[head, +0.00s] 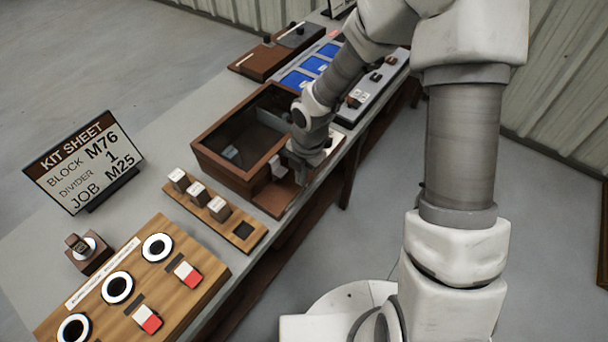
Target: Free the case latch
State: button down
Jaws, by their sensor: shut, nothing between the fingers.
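A brown wooden case (212,162) with an open or clear top and a dark inside stands at the middle of the bench. A small light-grey piece shows inside it. A pale fitting (279,170) shows on its front, beside my gripper; I cannot tell whether it is the latch. A brown ledge (272,199) juts out at the case's front. My gripper (300,176) is shut and empty, pointing down at the case's front right. The arm's wrist hides part of the case's right end, and I cannot tell whether the fingertips touch anything.
A wooden rack (244,232) with several small blocks lies left of the case. A wooden panel (203,265) with round dials and red-white switches is nearer. A kit sheet sign (84,162) stands at the back left. Blue-windowed panels (313,65) and a brown box (258,62) lie beyond.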

jog(key=s+d+r+p, duration=0.2)
jog(key=d+r, duration=0.3)
jog(key=r, duration=0.3)
jog(key=shift+s+r+p, duration=0.15)
jog(key=shift+s+p, duration=0.15)
jog(key=shift+s, duration=0.6)
